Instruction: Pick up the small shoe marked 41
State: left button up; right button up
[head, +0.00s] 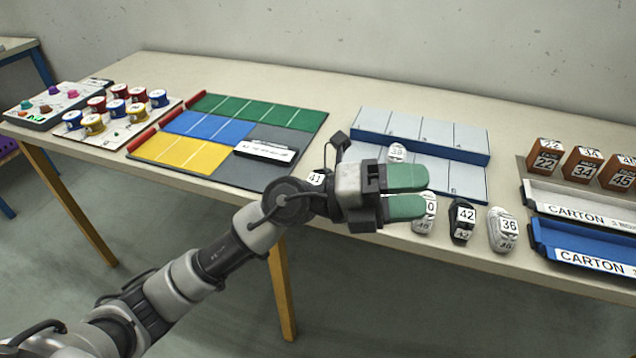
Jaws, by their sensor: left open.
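The small shoe marked 41 (316,178) is on the table near its front edge. Only its white label shows clearly; my left wrist hides most of the rest. My left gripper (408,192) is open, with its green fingers pointing right. It is to the right of shoe 41 in the picture, in front of the shoe stand. I see nothing held between the fingers, and the far finger partly covers the stand. My right gripper is not in view.
To the right are a white shoe ending in 0 (424,213), partly covered by my fingers, a black shoe 42 (463,220) and a white shoe 36 (503,230). Shoe 39 (397,152) is on the blue-grey stand (440,140).

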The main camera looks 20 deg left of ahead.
pick_arm(q)
jog(key=w+a+f+m+g+y, duration=0.2)
jog(key=w+f+m+y, duration=0.1)
jog(key=f+y, duration=0.3)
jog(key=w+a+n+t+y, duration=0.1)
jog(key=w+a+y, duration=0.1)
jog(key=a+y, duration=0.2)
jog(key=w+a+r+t+y, duration=0.1)
jog(key=w+a+y, duration=0.2)
jog(key=a+y, duration=0.2)
jog(key=w+a+n+y, duration=0.1)
jog(key=w+a+y, duration=0.1)
jog(key=a+y, duration=0.2)
jog(key=shift+w+a+r+n+t, duration=0.1)
jog(key=shift+w+a+n+t, duration=0.1)
jog(key=shift+a, duration=0.35)
jog(key=shift+w+a+r+n+t, duration=0.1)
jog(key=shift+a+t, duration=0.1)
jog(key=shift+a, duration=0.35)
jog(key=shift+y, duration=0.4)
jog(key=x, duration=0.4)
jog(key=shift+w+a+f, duration=0.15)
jog(key=shift+a, duration=0.25)
jog(key=shift+x, duration=3.15)
jog(key=shift+d, duration=0.15)
jog(key=shift+c, duration=0.4)
jog(key=c, duration=0.6)
